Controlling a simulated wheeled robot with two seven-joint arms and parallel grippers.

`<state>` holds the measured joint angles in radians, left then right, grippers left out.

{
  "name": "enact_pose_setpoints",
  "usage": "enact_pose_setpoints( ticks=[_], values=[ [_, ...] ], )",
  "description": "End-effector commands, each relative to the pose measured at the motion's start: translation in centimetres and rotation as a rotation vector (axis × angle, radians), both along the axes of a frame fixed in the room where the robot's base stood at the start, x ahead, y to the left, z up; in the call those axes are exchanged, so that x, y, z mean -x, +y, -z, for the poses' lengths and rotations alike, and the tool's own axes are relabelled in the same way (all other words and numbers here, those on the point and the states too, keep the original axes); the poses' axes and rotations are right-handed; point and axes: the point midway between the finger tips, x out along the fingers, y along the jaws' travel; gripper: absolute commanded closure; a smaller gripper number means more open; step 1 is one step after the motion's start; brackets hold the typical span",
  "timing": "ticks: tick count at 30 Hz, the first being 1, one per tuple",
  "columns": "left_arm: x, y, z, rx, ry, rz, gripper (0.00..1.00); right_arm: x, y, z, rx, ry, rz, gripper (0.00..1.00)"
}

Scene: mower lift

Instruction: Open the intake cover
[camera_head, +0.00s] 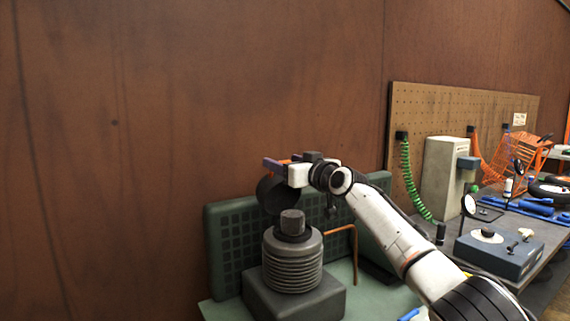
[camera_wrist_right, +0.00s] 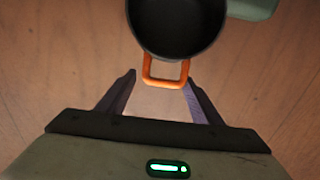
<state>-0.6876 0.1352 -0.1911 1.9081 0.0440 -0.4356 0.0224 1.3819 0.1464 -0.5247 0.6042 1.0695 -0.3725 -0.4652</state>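The intake cover (camera_head: 274,194) is a dark round cap in the head view, tilted up above and behind the stub (camera_head: 292,222) on top of the ribbed engine cylinder (camera_head: 293,262). In the right wrist view the cover (camera_wrist_right: 177,25) shows as a dark hollow cup with an orange loop handle (camera_wrist_right: 166,84) on its near edge. My right gripper (camera_head: 277,163) is at the cover's upper edge. In the wrist view its two fingers (camera_wrist_right: 160,78) are apart, with the handle's outer bar between their tips. A gap shows at the left finger. My left gripper is out of view.
A green grilled panel (camera_head: 232,232) stands behind the engine, with a copper-coloured pipe (camera_head: 355,250) to its right. A bench (camera_head: 545,238) with a blue-grey box (camera_head: 500,255) lies right. The brown wall (camera_head: 130,150) is bare at left.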

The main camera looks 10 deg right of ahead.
Motion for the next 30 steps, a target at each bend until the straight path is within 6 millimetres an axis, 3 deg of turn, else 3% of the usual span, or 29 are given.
enact_pose_setpoints(
  ticks=[13,30],
  values=[
    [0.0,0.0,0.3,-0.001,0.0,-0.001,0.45,1.2,-0.5,0.3,0.004,0.003,-0.004,0.4],
    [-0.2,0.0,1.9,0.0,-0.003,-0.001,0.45,7.9,-2.9,0.4,0.002,0.002,0.0,0.4]
  ],
)
